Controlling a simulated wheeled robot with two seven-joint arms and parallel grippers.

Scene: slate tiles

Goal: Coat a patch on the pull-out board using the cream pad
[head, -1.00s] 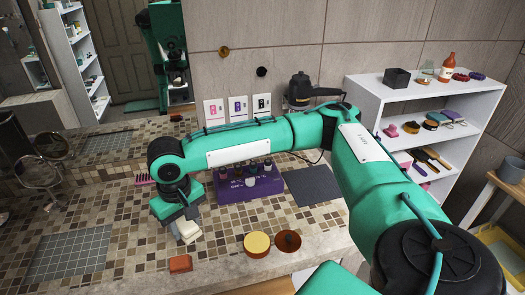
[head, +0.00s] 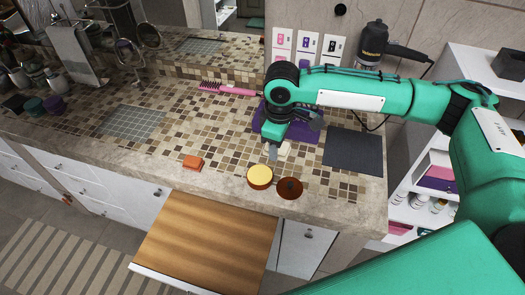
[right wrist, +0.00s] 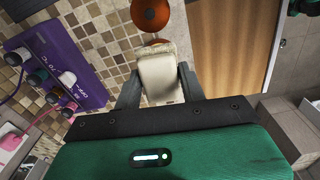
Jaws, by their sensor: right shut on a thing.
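The pull-out board (head: 208,238) is a brown wooden panel that extends from under the counter's front edge; its top looks bare. It also shows in the right wrist view (right wrist: 226,40). My right gripper (head: 276,148) is shut on the cream pad (head: 285,148), a pale block that shows clearly between its fingers in the right wrist view (right wrist: 160,78). Gripper and pad are over the counter, behind a round brown tin with cream-yellow contents (head: 259,175). A brown round lid or dish (head: 289,188) is beside the tin. My left gripper is not in view.
An orange block (head: 192,162) lies near the counter edge. A purple heater box (right wrist: 58,65) stands close to the gripper. A dark mat (head: 353,153) is to the right, a pink comb (head: 228,90) behind. A grey grid mat (head: 130,122) lies left.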

